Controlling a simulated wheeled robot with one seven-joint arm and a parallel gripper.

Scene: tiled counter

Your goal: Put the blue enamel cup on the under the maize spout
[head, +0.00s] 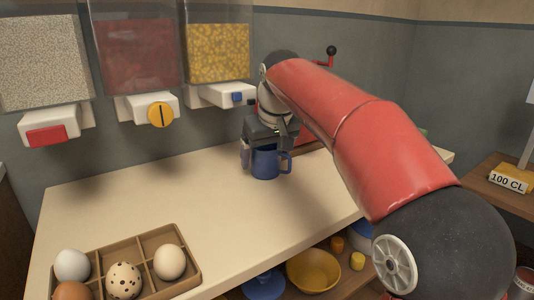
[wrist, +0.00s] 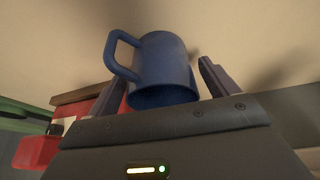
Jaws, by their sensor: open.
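The blue enamel cup (head: 266,163) stands upright on the counter, in front of and a little to the right of the maize spout (head: 228,96). A gap shows at the right finger; contact at the left cannot be told.
Two more bins hang to the left, with a red-button spout (head: 48,127) and a yellow-knob spout (head: 152,108). A wooden egg tray (head: 190,268) sits at the counter's front left. A red object (head: 308,136) is behind my arm. The counter's middle is clear.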

